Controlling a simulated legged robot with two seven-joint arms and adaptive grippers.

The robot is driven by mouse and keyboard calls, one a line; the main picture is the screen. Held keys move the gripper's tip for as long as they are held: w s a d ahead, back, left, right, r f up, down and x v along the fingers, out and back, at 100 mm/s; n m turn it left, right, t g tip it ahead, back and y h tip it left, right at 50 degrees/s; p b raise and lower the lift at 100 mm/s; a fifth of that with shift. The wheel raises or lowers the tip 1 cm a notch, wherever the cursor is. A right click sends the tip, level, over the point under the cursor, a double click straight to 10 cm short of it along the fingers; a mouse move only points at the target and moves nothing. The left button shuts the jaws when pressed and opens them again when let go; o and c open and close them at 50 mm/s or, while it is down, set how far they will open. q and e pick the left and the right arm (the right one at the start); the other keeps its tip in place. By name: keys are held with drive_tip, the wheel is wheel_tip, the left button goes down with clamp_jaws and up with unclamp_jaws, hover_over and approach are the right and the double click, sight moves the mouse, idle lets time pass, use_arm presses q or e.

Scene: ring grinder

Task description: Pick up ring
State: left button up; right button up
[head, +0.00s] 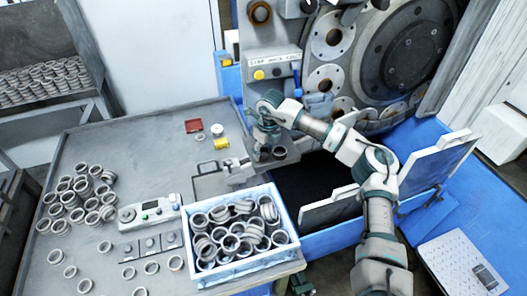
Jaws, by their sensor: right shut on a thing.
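My right arm reaches in from the lower right. Its right gripper (262,146) points down at the front of the grinder, beside the small fixture at the table's edge. It is shut on a ring, which the fingers mostly hide. Another grey ring (279,152) shows just right of the fingers; I cannot tell whether it touches them. Many more grey rings (238,228) fill a white and blue bin (240,274) at the table's front right. Several loose rings (80,196) lie in a cluster on the left of the table. My left gripper is not in view.
The grinder (400,50) with its large round discs stands behind the gripper. A control box (150,213) sits left of the bin on the grey table (150,150). White panels (440,160) edge the blue machine at right.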

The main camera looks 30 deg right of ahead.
drive_tip(key=shift+w+a+r, duration=0.1)
drive_tip(key=shift+a+r, duration=0.05)
drive_tip(key=shift+r, duration=0.1)
wheel_tip(320, 180, up, 3)
drive_tip(key=shift+f, duration=0.1)
drive_tip(key=s+r, duration=0.1)
drive_tip(key=s, duration=1.4)
drive_tip(key=w+a+f+n+g, duration=0.1)
drive_tip(key=a+f+n, duration=0.3)
drive_tip(key=n, duration=0.6)
drive_tip(key=w+a+f+n+g+p, duration=0.1)
drive_tip(key=a+f+n, duration=0.4)
drive_tip(key=n, duration=0.6)
drive_tip(key=w+a+f+n+g, duration=0.1)
drive_tip(key=a+f+n, duration=0.4)
drive_tip(key=n, duration=0.5)
drive_tip(key=shift+w+a+f+n, duration=0.15)
drive_tip(key=shift+w+a+n, duration=0.25)
drive_tip(key=shift+a, duration=0.25)
drive_tip(key=shift+s+a+f+n, duration=0.1)
drive_tip(key=shift+a+f+n, duration=0.35)
drive_tip(key=shift+n, duration=0.45)
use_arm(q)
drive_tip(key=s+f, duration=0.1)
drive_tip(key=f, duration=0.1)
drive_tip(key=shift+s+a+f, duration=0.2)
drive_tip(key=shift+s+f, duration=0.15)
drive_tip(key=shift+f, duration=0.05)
